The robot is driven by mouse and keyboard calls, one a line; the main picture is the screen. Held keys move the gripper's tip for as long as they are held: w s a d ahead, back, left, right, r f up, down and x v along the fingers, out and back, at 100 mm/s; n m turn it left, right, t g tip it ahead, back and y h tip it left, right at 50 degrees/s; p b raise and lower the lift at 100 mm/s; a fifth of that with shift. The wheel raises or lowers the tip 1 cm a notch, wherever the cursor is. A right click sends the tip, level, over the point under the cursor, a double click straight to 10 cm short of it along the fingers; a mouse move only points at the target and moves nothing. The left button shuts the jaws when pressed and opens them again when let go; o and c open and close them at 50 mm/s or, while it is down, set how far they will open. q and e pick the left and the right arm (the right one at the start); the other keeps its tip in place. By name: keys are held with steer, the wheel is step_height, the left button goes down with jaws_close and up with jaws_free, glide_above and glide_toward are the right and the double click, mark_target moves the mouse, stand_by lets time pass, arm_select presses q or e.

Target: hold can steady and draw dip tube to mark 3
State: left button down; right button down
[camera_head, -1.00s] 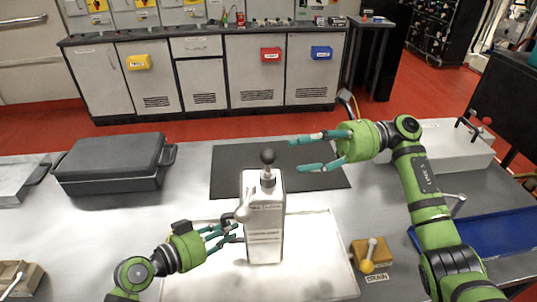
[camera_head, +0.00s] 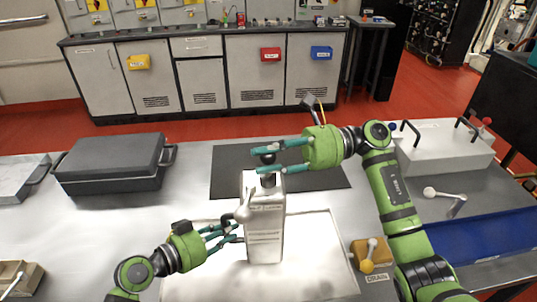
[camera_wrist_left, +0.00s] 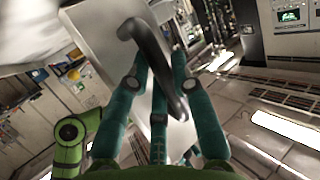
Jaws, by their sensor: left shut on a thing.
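The can (camera_head: 265,230), a tall white box with printed labels, stands upright on a pale tray (camera_head: 315,250). The dip tube's black knob (camera_head: 268,158) sticks up from its top. My left gripper (camera_head: 236,233) is shut on the can's side handle (camera_head: 243,205). In the left wrist view, the fingers (camera_wrist_left: 160,90) close around the dark curved handle (camera_wrist_left: 155,55). My right gripper (camera_head: 260,161) is open, its fingers apart, one above and one below the knob in the picture. I cannot tell whether they touch it. The marks on the tube are not visible.
A black mat (camera_head: 325,178) lies behind the can. A dark case (camera_head: 110,163) is at the left. A yellow box with a lever (camera_head: 372,250) stands right of the tray, and a blue tray (camera_head: 480,240) is farther right.

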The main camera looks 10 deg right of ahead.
arm_select(q)
steer(key=shift+s+f, duration=0.15)
steer(key=shift+f, duration=0.35)
arm_select(e)
step_height(320, 180, up, 9)
steer(key=shift+r, duration=0.1)
steer(key=c, duration=0.9)
jaws_free()
steer(key=shift+c, duration=0.2)
steer(key=shift+d, duration=0.1)
arm_select(q)
steer(key=c, duration=1)
jaws_free()
steer(key=shift+r, duration=0.15)
arm_select(e)
steer(key=w+d, duration=0.1)
steer(key=d, duration=1)
steer(key=shift+w+d, duration=0.25)
steer(key=shift+d, duration=0.1)
arm_select(q)
steer(key=shift+r, duration=0.1)
